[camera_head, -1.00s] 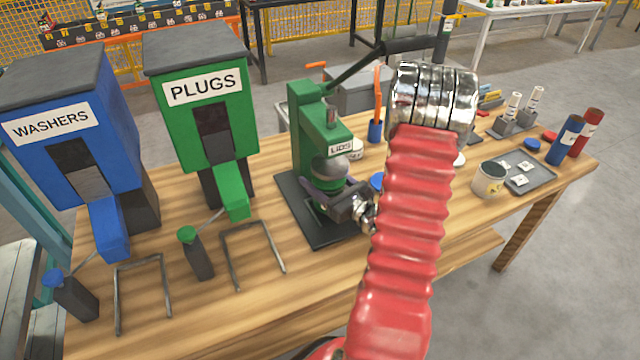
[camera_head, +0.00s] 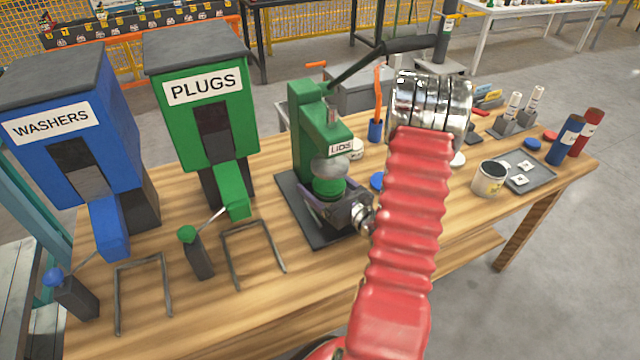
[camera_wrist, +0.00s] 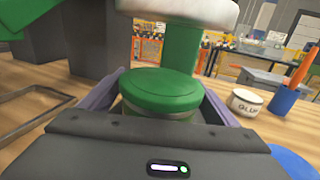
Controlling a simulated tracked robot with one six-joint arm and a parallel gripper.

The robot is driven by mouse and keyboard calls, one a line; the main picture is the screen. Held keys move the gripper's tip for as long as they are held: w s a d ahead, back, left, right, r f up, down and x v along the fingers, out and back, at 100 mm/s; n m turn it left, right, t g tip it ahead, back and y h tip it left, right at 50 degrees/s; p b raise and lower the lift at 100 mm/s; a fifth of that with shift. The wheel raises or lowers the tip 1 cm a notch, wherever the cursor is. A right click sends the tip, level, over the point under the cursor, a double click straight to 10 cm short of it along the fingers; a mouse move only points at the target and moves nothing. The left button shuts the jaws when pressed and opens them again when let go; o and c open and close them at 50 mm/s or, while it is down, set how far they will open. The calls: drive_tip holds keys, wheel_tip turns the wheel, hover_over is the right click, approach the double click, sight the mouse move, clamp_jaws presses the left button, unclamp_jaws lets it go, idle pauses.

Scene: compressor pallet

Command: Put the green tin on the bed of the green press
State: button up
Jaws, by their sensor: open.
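The green press (camera_head: 308,130) with the LIDS label stands on the bench, its dark base plate (camera_head: 289,197) under it. The green tin (camera_head: 328,187) is on the press bed below the round pale press head (camera_head: 331,168). In the wrist view the tin (camera_wrist: 160,91) shows its green lid, upright, with the head (camera_wrist: 178,12) above it. My gripper (camera_head: 318,200) is open, with its purple fingers on either side of the tin. In the wrist view the fingers (camera_wrist: 162,100) stand apart from the tin's sides. The tin's underside is hidden by my gripper.
The PLUGS dispenser (camera_head: 205,100) and WASHERS dispenser (camera_head: 75,130) stand to the left, with bent metal frames before them. A glue pot (camera_wrist: 246,103) and a blue cup with orange tools (camera_wrist: 283,99) stand right of the press. A white tin (camera_head: 489,180) and grey tray (camera_head: 541,178) are farther right.

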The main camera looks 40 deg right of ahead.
sight(339, 197)
drive_tip(key=shift+r, duration=0.15)
drive_tip(key=shift+s+a, duration=0.2)
drive_tip(key=shift+s, duration=5.8)
